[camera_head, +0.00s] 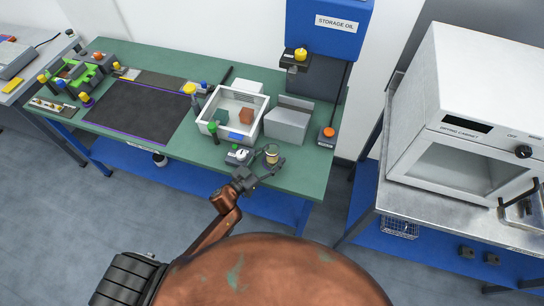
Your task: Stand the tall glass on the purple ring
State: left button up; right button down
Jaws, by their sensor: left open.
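A small tan, round-topped vessel with a pale rim (272,154) stands near the front edge of the green bench; it may be the tall glass, but it is too small to be sure. My left gripper (264,165) is open at the bench's front edge, with its fingers pointing toward this vessel. One finger lies close by its right side; I cannot tell whether they touch. I cannot make out a purple ring; it may be hidden or too small. My right gripper is not in view.
A small device with a white round dial (241,154) sits left of the gripper. Behind are a white bin (208,128) with several blocks, a grey box (287,124) and an orange-topped item (328,134). A dark purple-edged mat (135,112) lies left.

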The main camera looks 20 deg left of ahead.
pick_arm(q)
jog(key=v, duration=1.2)
dwell(2.0)
